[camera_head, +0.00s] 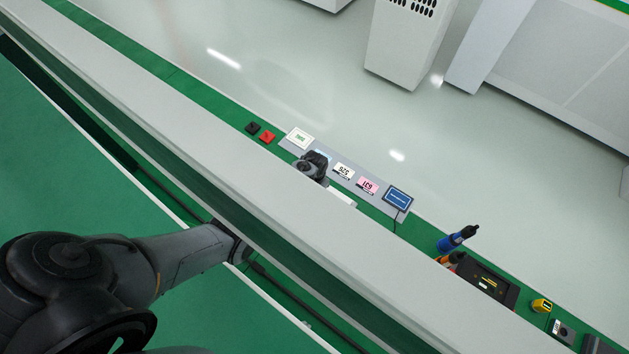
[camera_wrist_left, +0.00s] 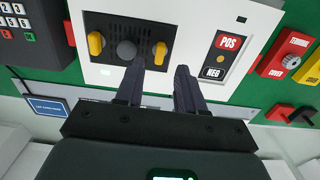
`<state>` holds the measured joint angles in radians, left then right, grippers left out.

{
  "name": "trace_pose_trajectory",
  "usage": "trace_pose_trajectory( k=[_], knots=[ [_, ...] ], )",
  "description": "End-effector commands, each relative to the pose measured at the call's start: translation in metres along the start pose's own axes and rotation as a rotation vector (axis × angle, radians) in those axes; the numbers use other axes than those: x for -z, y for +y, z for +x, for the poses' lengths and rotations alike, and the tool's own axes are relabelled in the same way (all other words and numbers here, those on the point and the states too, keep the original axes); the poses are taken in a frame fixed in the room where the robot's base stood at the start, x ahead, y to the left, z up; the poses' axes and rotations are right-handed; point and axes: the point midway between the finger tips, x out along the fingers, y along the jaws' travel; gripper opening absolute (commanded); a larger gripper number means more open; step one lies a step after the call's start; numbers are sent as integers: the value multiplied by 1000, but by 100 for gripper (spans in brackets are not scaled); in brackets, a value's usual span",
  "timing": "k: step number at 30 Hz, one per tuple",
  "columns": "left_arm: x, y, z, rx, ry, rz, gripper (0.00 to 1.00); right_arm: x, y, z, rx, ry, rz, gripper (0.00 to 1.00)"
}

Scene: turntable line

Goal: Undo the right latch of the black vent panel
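The black vent panel (camera_wrist_left: 112,28) is on a white housing in the left wrist view. Its right latch (camera_wrist_left: 160,53) is a yellow upright tab, and its left latch (camera_wrist_left: 96,43) is a similar yellow tab. A round grey knob (camera_wrist_left: 126,50) sits between them. My left gripper (camera_wrist_left: 160,68) is open in front of the panel, one finger either side of the right latch in the picture. I cannot tell whether the fingers touch it. In the head view a pale beam hides part of my left arm. My right gripper is out of view.
Right of the panel are a POS/NEG plate (camera_wrist_left: 222,55) and a red terminal cover (camera_wrist_left: 289,54). A keypad (camera_wrist_left: 22,38) and a blue-screened display (camera_wrist_left: 47,105) are at left. The long pale beam (camera_head: 200,160) crosses the head view. Bottles (camera_head: 457,238) stand at right.

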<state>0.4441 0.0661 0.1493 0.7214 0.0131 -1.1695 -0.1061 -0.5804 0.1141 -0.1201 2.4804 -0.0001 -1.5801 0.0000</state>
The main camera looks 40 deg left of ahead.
Motion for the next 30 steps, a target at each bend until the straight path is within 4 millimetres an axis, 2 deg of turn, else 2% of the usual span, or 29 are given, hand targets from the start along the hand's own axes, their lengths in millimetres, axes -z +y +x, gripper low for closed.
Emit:
trace_pose_trajectory(
  k=[1,6,12,18,30],
  knots=[
    [0,0,-12,0,2,0,38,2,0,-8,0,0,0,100],
    [-1,0,-36,0,1,0,38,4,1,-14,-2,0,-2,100],
    [-1,1,-56,-1,0,0,38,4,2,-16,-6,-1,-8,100],
    [-1,1,-64,-1,-1,0,38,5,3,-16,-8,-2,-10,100],
    [0,0,-64,0,0,0,38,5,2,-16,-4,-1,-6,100]
  ],
)
